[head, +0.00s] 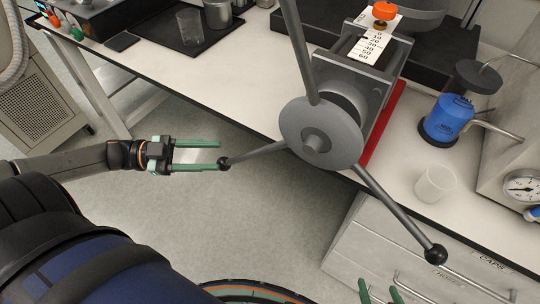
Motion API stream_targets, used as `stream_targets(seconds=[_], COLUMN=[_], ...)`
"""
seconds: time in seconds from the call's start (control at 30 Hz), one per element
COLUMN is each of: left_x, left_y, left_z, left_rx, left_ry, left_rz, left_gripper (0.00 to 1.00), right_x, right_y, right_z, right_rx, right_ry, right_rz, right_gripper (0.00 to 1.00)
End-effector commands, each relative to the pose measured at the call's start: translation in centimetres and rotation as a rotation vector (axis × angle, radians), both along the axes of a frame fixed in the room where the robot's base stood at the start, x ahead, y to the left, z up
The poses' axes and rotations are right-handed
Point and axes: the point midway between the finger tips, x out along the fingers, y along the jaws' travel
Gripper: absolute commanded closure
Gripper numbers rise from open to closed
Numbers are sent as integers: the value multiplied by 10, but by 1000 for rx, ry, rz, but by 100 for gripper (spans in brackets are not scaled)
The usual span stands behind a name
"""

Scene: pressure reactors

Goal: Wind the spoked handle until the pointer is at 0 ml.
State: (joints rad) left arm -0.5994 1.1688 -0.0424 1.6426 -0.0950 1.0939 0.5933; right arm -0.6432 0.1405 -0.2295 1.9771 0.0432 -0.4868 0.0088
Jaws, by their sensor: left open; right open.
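The spoked handle (322,134) is a grey hub on the front of a grey pump body, with three spokes visible. One spoke points up out of view, one ends in a black ball (224,163) at left, and one ends in a black ball (435,253) at lower right. The white scale (372,45) on top is marked from 0 down to 60; the pointer's reading is too small to tell. My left gripper (219,155) is open, its green fingertips close to the left ball; contact is unclear. My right gripper (380,291) is open at the bottom edge, mostly cut off.
The pump stands at the white bench's front edge, on a red base (385,125). To its right are a blue vessel (446,118), a white cup (435,184) and a gauge (522,187). Drawers (400,255) lie below. A glass beaker (190,27) stands on a dark tray behind.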

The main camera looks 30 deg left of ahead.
Motion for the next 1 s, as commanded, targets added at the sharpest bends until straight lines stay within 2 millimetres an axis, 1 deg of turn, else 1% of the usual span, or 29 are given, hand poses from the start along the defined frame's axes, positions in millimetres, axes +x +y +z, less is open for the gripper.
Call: stream_targets(seconds=[0.13, 0.33, 0.43, 0.6, 0.8, 1.0], left_x=[9, 28, 36, 48, 56, 58], left_y=[-17, -52, -68, -90, -104, -108], left_z=[0, 0, 1, 1, 0, 0], left_rx=[-5, -5, -4, -3, -2, -1], left_ry=[-5, -6, -7, -5, -2, 1], left_rz=[-3, -2, -1, 1, 1, 2], left_gripper=[50, 50, 50, 50, 50, 50], right_x=[-1, -2, 1, 7, 8, 7], right_y=[5, 9, 10, 12, 12, 13], right_z=[-5, -12, -11, -7, -7, -8], right_rx=[7, 10, 12, 15, 15, 15], right_ry=[3, 15, 7, -8, -8, -5], right_rz=[8, 17, 18, 20, 22, 23], right_gripper=[16, 16, 16, 16, 16, 16])
